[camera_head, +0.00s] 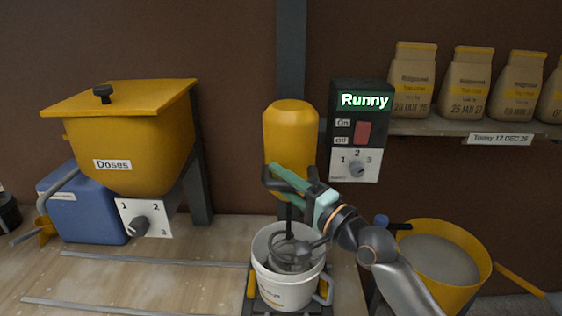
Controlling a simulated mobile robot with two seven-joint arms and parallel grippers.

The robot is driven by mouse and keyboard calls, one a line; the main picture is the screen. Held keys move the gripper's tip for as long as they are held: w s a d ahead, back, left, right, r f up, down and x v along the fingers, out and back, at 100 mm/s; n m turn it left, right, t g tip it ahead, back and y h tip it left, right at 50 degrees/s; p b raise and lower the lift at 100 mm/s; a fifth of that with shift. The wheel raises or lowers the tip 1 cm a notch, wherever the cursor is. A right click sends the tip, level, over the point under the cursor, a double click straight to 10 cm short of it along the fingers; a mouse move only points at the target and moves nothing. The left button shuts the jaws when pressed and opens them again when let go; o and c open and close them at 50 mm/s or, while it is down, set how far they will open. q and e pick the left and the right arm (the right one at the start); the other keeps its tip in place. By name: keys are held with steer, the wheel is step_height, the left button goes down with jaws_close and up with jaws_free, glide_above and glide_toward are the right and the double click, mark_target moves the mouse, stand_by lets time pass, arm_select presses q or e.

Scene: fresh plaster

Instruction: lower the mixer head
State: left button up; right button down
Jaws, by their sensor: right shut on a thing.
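The yellow mixer head (291,132) is mounted on a dark post in the middle of the view. Its dark shaft and ring-shaped paddle (291,250) hang below it, at and within the mouth of a white bucket (285,290). How deep the paddle reaches is hidden by the bucket wall. My right gripper (276,178), teal and black, reaches in from the lower right and is shut at the bottom front of the mixer head, on what looks like its dark handle. The fingers cover most of that handle. My left gripper is out of view.
A control box (357,130) reads "Runny" beside the head. A yellow hopper (120,140) and blue container (82,208) stand left. A yellow tub (484,250) of grey material is right, below a shelf (440,128) with paper bags (466,85). The bench (150,280) is mostly clear at front left.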

arm_select(q)
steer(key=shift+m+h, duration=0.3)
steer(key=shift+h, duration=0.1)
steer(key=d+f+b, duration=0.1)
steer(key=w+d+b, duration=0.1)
steer(key=b, duration=0.1)
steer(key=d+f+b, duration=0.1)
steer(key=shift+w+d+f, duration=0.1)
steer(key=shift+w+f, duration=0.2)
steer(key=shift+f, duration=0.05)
arm_select(e)
step_height(320, 180, down, 9)
steer(key=shift+r, duration=0.2)
steer(key=c, duration=0.7)
jaws_free()
